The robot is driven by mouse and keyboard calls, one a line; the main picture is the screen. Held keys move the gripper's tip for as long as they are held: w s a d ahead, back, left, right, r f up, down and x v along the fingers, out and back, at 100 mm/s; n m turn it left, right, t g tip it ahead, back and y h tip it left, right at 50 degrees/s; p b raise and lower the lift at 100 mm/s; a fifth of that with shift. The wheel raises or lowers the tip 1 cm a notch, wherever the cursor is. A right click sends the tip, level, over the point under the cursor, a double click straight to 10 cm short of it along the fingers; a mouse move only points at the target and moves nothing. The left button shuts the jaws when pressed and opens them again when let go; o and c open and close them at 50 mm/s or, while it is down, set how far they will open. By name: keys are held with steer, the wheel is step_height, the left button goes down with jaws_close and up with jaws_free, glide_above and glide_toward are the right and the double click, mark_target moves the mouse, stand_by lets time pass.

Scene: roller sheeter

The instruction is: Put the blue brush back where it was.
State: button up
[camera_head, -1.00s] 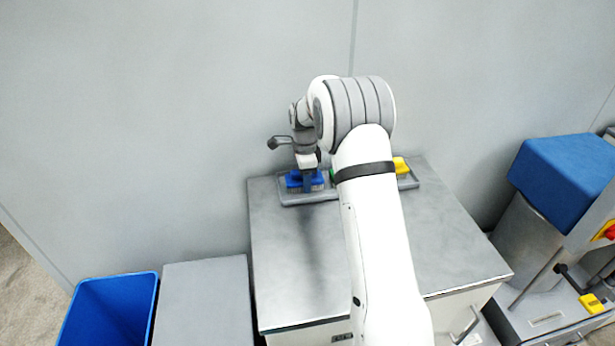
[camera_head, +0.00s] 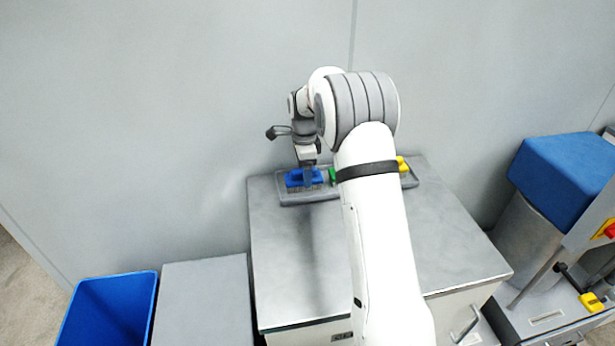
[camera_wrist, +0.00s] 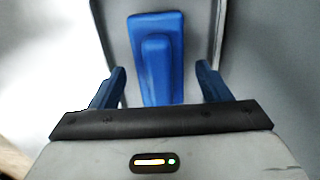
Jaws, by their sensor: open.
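The blue brush (camera_head: 304,178) lies at the left end of a grey tray (camera_head: 291,199) on the steel cabinet top. In the wrist view, the blue brush (camera_wrist: 157,58) shows its raised handle block, with the tray's rim (camera_wrist: 218,30) around it. My gripper (camera_head: 308,184) is above the brush and partly in front of it. In the wrist view, the two blue fingers of my gripper (camera_wrist: 160,88) stand apart on either side of the brush, with gaps on both sides. The gripper is open and empty.
A green item (camera_head: 333,174) and a yellow item (camera_head: 402,164) sit further right in the tray, partly behind my arm. The cabinet top (camera_head: 285,250) in front is clear. A blue bin (camera_head: 110,310) stands at lower left; a machine with a blue cover (camera_head: 565,180) stands right.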

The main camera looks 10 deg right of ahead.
step_height(320, 180, up, 9)
steer(key=shift+r, duration=0.1)
steer(key=shift+s+r, duration=0.15)
steer(key=shift+r, duration=0.15)
steer(key=s+r+n+t, duration=0.1)
steer(key=s+r+n, duration=0.3)
steer(key=s, duration=0.5)
steer(key=s+r+n+t, duration=0.1)
steer(key=s+r+n, duration=0.3)
steer(key=s, duration=0.5)
steer(key=s+f+n, duration=0.2)
steer(key=s+n, duration=0.3)
steer(key=s, duration=0.4)
steer(key=s+d+f+n+t, duration=0.1)
steer(key=s+f+n, duration=0.2)
steer(key=s, duration=0.7)
steer(key=shift+s+f+n, duration=0.3)
steer(key=shift+n, duration=0.7)
steer(key=shift+c, duration=0.3)
